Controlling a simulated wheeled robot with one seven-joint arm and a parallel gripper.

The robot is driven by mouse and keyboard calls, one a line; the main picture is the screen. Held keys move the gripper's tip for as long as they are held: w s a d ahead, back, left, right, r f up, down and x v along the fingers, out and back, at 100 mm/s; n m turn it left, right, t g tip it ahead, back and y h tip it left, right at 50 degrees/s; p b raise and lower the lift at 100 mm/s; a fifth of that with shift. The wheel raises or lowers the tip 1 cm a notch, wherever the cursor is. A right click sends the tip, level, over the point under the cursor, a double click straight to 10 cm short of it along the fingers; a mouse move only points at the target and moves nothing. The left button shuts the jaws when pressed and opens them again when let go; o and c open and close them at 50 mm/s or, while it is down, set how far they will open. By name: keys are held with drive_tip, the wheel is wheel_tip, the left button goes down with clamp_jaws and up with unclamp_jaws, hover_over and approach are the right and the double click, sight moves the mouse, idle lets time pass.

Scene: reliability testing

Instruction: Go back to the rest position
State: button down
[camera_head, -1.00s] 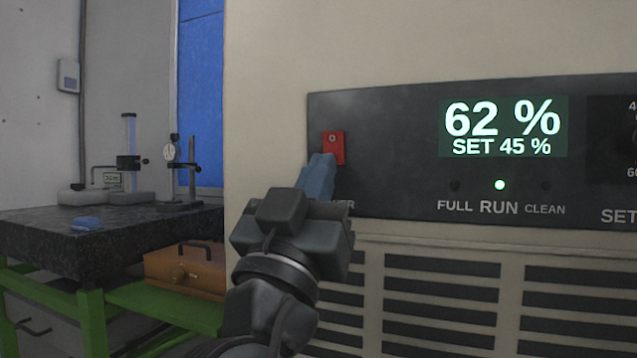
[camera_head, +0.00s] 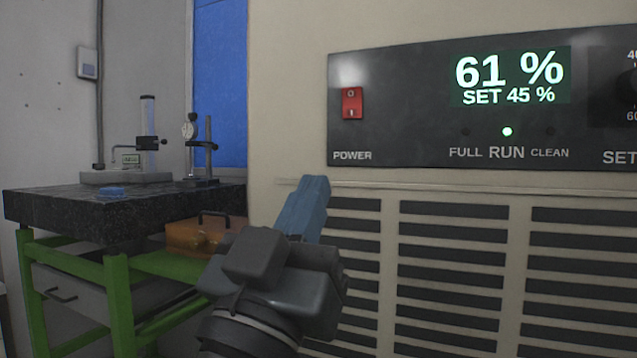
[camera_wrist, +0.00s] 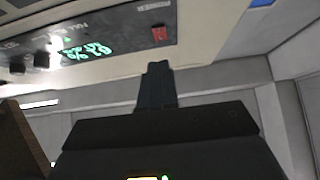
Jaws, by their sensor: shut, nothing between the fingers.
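My gripper (camera_head: 312,190) is shut and empty, with its blue fingers together. In the head view it is low and left of centre, in front of the beige machine's slatted front and below the black control panel (camera_head: 400,135). The red power switch (camera_head: 352,103) is on the panel above the fingertips, clear of them. In the wrist view the closed fingers (camera_wrist: 157,68) point up the picture, and the red switch (camera_wrist: 160,34) shows beyond their tips, apart from them. The panel display (camera_head: 509,76) reads 61 % and SET 45 %. A green-white light glows above RUN.
A dark stone-topped table (camera_head: 60,206) with green legs stands at the left, holding gauges on stands (camera_head: 200,150) and a small blue object (camera_head: 111,192). An orange-brown case (camera_head: 192,238) with a handle sits on its lower shelf. The machine's louvred front (camera_head: 450,235) fills the right.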

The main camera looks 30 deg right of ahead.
drive_tip(key=shift+s+a+f, duration=0.1)
drive_tip(key=shift+f, duration=0.1)
idle(0.5)
wheel_tip(320, 180, down, 19)
drive_tip(key=n+t+y+p, duration=0.4)
drive_tip(key=n+y, duration=0.9)
drive_tip(key=y, duration=0.2)
drive_tip(key=s+f+n+g+y+p, duration=0.25)
drive_tip(key=s+f+y, duration=0.25)
drive_tip(key=s+f, duration=0.4)
drive_tip(key=s+d+r+m+g+p, duration=0.1)
drive_tip(key=s+d+m+p, duration=0.1)
drive_tip(key=s, duration=0.8)
drive_tip(key=s+d+r+m+g+y+p, duration=0.1)
drive_tip(key=s+d+m+p, duration=0.1)
drive_tip(key=s, duration=0.9)
drive_tip(key=shift+s+r+m+p, duration=0.2)
drive_tip(key=shift+r+m+p, duration=0.05)
drive_tip(key=shift+m+p, duration=0.1)
